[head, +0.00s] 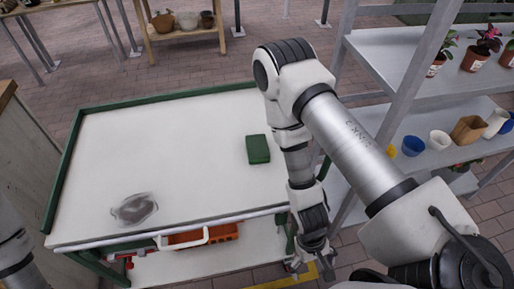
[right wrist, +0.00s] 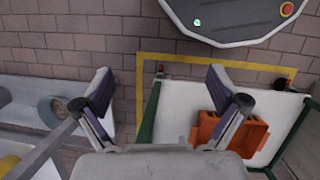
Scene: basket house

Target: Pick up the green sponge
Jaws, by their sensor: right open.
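The green sponge (head: 258,149) lies on the white top of the cart (head: 190,120), right of the middle, near its right side. It does not show in the right wrist view. My right gripper (head: 310,268) hangs beyond the cart's near right corner, lower than the sponge and apart from it. In the right wrist view my right gripper (right wrist: 160,95) has its two fingers spread wide with nothing between them. Only part of my left arm shows at the left edge of the head view; its gripper is out of view.
A round grey, blurry item (head: 134,208) lies at the cart top's near left. An orange crate (head: 203,236) is on the lower shelf, also in the right wrist view (right wrist: 228,132). A grey rack (head: 398,75) with pots stands close at right. Most of the cart top is clear.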

